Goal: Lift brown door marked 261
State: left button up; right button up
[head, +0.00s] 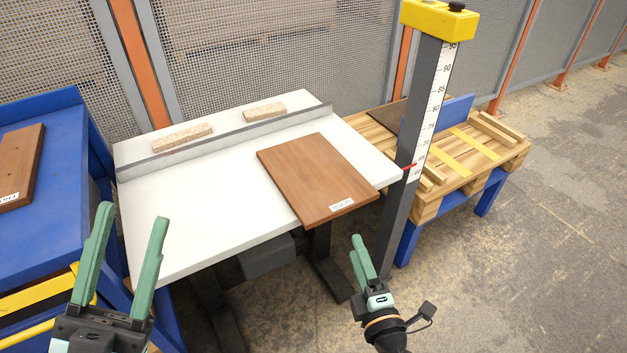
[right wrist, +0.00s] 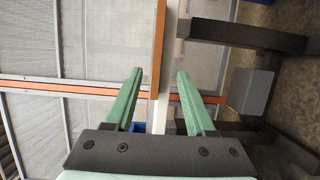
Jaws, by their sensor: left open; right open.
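A brown door (head: 312,175) lies flat on the white table (head: 190,215), its near right corner overhanging the front edge. A white label sits near that corner; its number is too small to read. My left gripper (head: 133,214) is open and empty, in front of the table's left part, apart from the door. My right gripper (head: 358,246) is open and empty, in front of and below the door's near right corner. In the right wrist view, the door's edge (right wrist: 157,60) shows beyond and between the open fingers (right wrist: 158,75).
Two chipboard pieces (head: 182,137) (head: 264,111) lie behind the grey rail (head: 225,135). A measuring post (head: 418,130) stands at the table's right corner. Another labelled brown board (head: 18,165) lies on the blue cart (head: 50,225). A wooden pallet (head: 470,165) stands at right on a blue frame.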

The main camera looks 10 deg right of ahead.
aim_at(343, 211)
jog(key=w, duration=0.5)
jog(key=shift+w+r, duration=0.1)
jog(key=shift+w, duration=0.2)
jog(key=w, duration=0.4)
jog(key=shift+w+r+p, duration=0.15)
jog(key=shift+w+p, duration=0.1)
jog(key=shift+p, duration=0.1)
jog(key=shift+w+a, duration=0.1)
jog(key=shift+w, duration=0.55)
pick_arm(q)
jog(key=w+f+n+y, duration=0.1)
jog(key=w+f+y, duration=0.1)
jog(key=f+n+y, duration=0.1)
jog(key=shift+w+a+f+n+y, duration=0.2)
jog(key=shift+w+a+n+y, duration=0.1)
jog(key=shift+w, duration=0.1)
pick_arm(e)
grip_shut()
jog(key=shift+r, duration=0.15)
